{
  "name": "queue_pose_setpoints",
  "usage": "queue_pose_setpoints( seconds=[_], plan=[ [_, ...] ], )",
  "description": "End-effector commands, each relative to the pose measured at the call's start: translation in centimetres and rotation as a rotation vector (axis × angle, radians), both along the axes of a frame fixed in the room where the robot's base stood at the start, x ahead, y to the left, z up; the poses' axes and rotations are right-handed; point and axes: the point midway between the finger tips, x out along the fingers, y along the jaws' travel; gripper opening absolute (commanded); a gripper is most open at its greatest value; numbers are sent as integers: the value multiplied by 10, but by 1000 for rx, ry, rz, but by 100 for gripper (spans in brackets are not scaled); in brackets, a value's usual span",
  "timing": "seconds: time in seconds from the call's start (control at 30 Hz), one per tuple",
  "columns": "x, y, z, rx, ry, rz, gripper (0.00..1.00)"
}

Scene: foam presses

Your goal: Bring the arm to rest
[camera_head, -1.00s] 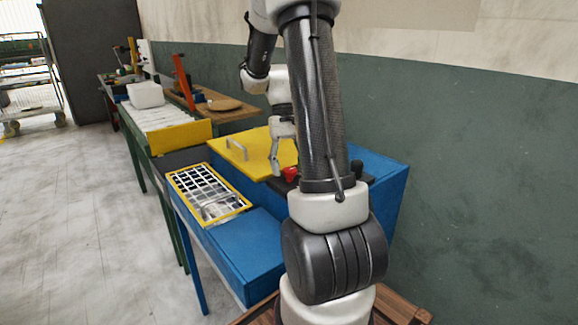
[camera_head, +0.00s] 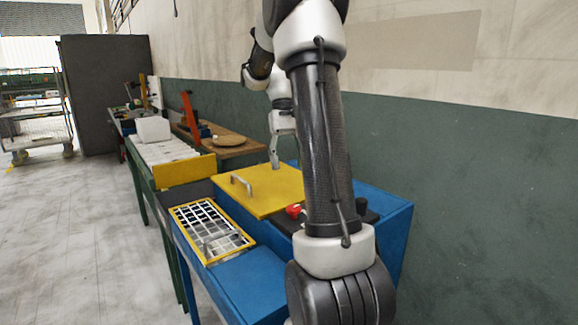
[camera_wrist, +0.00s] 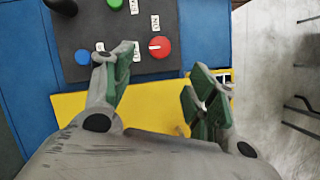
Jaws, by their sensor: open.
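My gripper (camera_wrist: 160,85) is open and empty in the wrist view, its green-padded fingers spread wide above the press. Between and beyond the fingers show the yellow lid (camera_wrist: 68,112) and the dark control panel (camera_wrist: 80,35) with a red knob (camera_wrist: 159,47). In the head view my arm rises in front of the blue press (camera_head: 385,225) and bends over it, and my gripper (camera_head: 275,160) hangs over the yellow lid (camera_head: 262,188). My arm hides part of the press and panel.
A yellow-framed grid (camera_head: 212,230) lies on the press's left side. Behind it stand a yellow upright plate (camera_head: 184,171), a white block (camera_head: 153,129) on a white-topped bench and a wooden table (camera_head: 232,145). A green wall bounds the right. Floor at left is clear.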

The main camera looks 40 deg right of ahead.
Motion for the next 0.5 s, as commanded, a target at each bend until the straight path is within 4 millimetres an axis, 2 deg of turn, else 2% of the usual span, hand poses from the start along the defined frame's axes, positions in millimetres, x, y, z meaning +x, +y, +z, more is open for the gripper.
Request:
queue_pose_setpoints(
  seconds=[0.4,0.47,0.5],
  plan=[
    [2,-1,-2,-4,-11,2,57],
    [8,-3,-5,-15,-38,4,57],
    [8,-3,-15,-19,-50,7,57]
  ],
)
